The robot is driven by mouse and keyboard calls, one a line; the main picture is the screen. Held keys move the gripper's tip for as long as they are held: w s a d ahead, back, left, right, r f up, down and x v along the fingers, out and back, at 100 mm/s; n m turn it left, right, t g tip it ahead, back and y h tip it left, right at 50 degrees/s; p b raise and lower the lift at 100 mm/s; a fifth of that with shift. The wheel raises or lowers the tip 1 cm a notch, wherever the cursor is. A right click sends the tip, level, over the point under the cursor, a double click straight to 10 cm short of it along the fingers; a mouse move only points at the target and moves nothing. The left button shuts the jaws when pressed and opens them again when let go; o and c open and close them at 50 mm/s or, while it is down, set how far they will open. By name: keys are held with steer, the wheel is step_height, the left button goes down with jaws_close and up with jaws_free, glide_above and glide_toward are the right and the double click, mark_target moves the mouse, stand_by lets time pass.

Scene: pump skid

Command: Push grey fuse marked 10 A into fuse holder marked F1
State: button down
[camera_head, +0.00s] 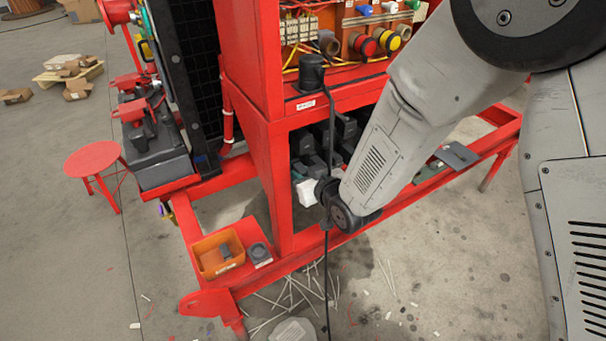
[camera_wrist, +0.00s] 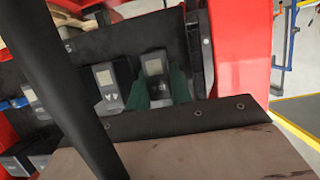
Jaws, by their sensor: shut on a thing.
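The markings 10 A and F1 are too small to read. My gripper (camera_head: 308,190) is at the lower opening of the red skid in the head view, mostly hidden by my wrist.
A black cable (camera_head: 328,260) hangs close by my wrist and crosses the wrist view (camera_wrist: 62,80). The red skid frame (camera_head: 283,190) stands beside the opening.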

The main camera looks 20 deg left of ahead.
steer(key=shift+s+d, duration=1.1)
steer(key=shift+d, duration=0.2)
stand_by(1.0)
steer(key=shift+s+d, duration=1)
steer(key=shift+d, duration=0.15)
steer(key=w+d+m+t+h, duration=0.25)
steer(key=w+d, duration=0.35)
steer(key=d, duration=0.4)
steer(key=w+d+m+t+h, duration=0.25)
steer(key=w+d, duration=0.35)
steer(key=d, duration=0.4)
steer(key=w+d+m+h, duration=0.1)
steer(key=d+m+h, duration=0.1)
steer(key=d, duration=0.8)
steer(key=w+d+f+m+h, duration=0.1)
steer(key=w+d+m+h, duration=0.1)
steer(key=d, duration=0.8)
steer(key=shift+w+d+f+m+h, duration=0.25)
steer(key=shift+m+h, duration=0.25)
steer(key=shift+h, duration=0.3)
steer(key=shift+w+a, duration=0.1)
steer(key=shift+a, duration=0.1)
